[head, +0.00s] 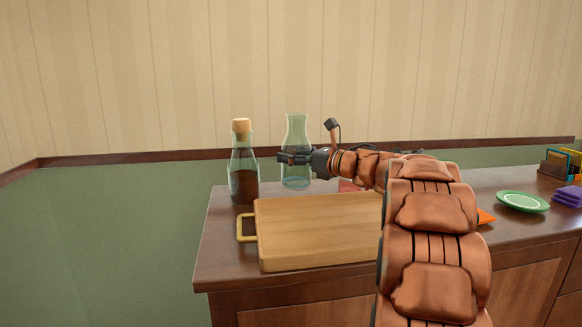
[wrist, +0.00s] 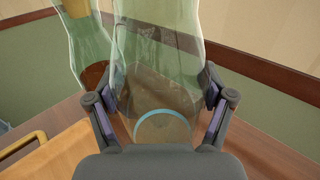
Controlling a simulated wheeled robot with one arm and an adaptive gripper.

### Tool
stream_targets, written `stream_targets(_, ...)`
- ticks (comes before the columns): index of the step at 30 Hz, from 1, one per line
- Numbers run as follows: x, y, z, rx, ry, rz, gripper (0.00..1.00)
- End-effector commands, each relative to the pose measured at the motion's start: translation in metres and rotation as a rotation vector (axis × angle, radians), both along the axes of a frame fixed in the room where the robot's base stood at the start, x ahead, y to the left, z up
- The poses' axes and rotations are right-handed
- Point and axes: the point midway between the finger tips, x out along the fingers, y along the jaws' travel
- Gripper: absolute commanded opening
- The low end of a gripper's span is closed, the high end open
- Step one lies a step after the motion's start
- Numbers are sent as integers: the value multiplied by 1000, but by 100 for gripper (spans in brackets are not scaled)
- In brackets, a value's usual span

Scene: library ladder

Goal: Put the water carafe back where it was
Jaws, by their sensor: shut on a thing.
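The water carafe (head: 296,138) is clear greenish glass with a flared neck, upright at the back of the dark wooden counter. My gripper (head: 296,158) is shut around its body, coming from the right. In the wrist view the carafe (wrist: 158,75) stands between the two fingers (wrist: 160,112), with a pale blue ring low in it. Whether its base touches the counter is hard to tell.
A corked bottle of dark liquid (head: 243,165) stands just left of the carafe. A wooden board (head: 318,230) with a handle lies in front. A green plate (head: 522,202), purple napkins (head: 568,196) and a rack (head: 558,165) are at the right.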

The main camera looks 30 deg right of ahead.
Motion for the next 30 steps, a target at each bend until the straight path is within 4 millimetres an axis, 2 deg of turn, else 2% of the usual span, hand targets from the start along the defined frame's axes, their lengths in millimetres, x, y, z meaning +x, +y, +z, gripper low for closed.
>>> stream_targets(4, 11, -3, 2, -1, -6, 2, 12)
stream_targets(14, 23, -7, 0, 0, -4, 1, 12)
stream_targets(21, 22, -7, -32, 1, -5, 0, 12)
stream_targets(30, 22, -7, -34, -1, -5, -1, 12)
